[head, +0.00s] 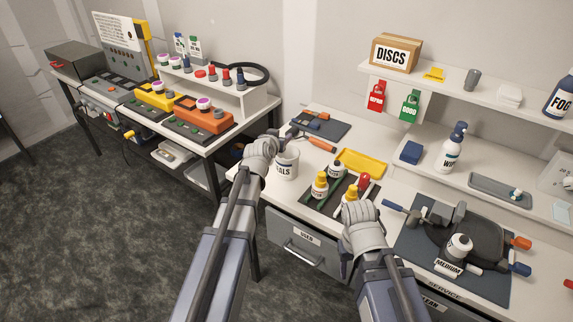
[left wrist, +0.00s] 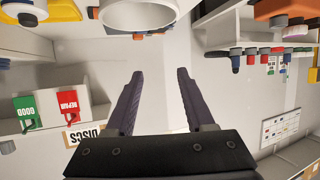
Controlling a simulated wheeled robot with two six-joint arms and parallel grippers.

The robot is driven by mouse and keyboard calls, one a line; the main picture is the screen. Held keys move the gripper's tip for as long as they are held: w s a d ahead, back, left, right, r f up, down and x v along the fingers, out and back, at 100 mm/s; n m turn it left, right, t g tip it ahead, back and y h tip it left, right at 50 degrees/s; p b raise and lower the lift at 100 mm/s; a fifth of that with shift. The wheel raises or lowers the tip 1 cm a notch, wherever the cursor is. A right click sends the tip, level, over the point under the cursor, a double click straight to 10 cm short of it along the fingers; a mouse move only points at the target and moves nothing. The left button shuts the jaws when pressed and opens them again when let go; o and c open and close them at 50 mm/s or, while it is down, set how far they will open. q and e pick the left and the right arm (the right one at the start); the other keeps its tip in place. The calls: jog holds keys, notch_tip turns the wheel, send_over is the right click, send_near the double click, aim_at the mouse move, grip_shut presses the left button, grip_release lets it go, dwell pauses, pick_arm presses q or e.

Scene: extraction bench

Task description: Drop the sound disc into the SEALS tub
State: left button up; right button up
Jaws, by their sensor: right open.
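The white SEALS tub (head: 286,166) stands on the bench just right of my left gripper (head: 280,134), its label partly hidden. Its pale round rim also shows in the left wrist view (left wrist: 137,14), beyond the fingertips. My left gripper's two dark fingers (left wrist: 155,75) are apart with nothing between them. My right gripper (head: 360,212) is open over the near edge of the bench, beside the dark tray of bottles; its fingertips are hard to make out. I cannot make out a sound disc in either view.
A dark tray (head: 314,206) with yellow-capped bottles lies right of the tub, with a yellow tray (head: 362,163) behind. A dark machine on a mat (head: 411,252) fills the right side. A DISCS box (head: 392,56) sits on the upper shelf, with REPAIR and GOOD tags below.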

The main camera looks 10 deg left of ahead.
pick_arm(q)
jog(key=shift+s, duration=0.15)
jog(key=p+v, duration=0.3)
jog(key=v, duration=0.4)
jog(key=shift+s+r, duration=0.2)
jog(key=shift+s, duration=0.05)
dwell(0.4)
jog(key=s+d+f+m+g+h, duration=0.1)
jog(key=s+d+f+g, duration=0.35)
jog(key=s+d, duration=0.2)
jog(key=s+d+f+m+g+h, duration=0.1)
jog(key=s+d+f+m+g, duration=0.15)
jog(key=s+d+f, duration=0.35)
jog(key=s+d+f+g+y, duration=0.1)
jog(key=s+d+g, duration=0.1)
jog(key=s, duration=0.5)
jog(key=s+d+f+g+y, duration=0.2)
jog(key=s+g, duration=0.3)
jog(key=s, duration=0.3)
jog(key=shift+d+y, duration=0.2)
jog(key=shift+y, duration=0.1)
